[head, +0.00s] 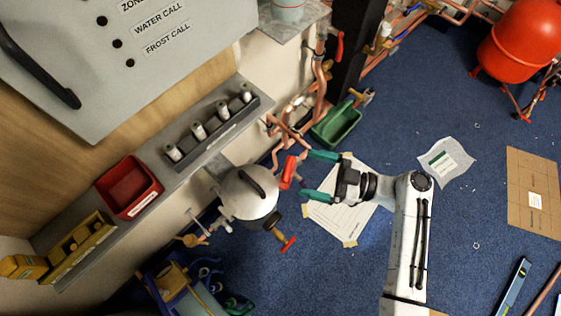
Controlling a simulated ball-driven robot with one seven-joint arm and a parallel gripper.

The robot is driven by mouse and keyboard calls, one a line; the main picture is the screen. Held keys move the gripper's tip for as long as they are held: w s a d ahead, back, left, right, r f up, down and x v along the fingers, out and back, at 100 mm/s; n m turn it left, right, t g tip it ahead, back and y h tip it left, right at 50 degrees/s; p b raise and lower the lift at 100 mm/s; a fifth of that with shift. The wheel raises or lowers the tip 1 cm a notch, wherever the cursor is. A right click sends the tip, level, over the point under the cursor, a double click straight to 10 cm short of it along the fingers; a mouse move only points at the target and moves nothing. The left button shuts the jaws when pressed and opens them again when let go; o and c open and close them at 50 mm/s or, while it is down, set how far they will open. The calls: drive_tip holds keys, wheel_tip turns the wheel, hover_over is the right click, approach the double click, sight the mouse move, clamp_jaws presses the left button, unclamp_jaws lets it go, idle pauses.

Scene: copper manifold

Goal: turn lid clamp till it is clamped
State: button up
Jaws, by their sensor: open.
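A grey domed pot lid (240,195) with a black handle (258,182) sits on a vessel at the centre left. A red lever (288,172), which looks like the lid clamp, stands at the right edge of the lid. My gripper (306,174) comes in from the right with its two teal fingers spread. The red lever is just past the fingertips, roughly level with the gap between them. I cannot tell whether either finger touches it. The underside of the vessel is hidden by the lid.
Copper pipes (283,128) run just above. A shelf with a red bin (128,187) and a grey rack (212,130) lies left. A green tray (336,124) is behind.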

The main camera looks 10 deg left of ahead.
sight(288, 169)
drive_tip(key=w+a+p, duration=0.1)
drive_tip(key=a, duration=0.7)
drive_tip(key=shift+w+a, duration=0.15)
drive_tip(key=shift+c, duration=0.3)
drive_tip(key=c, duration=0.9)
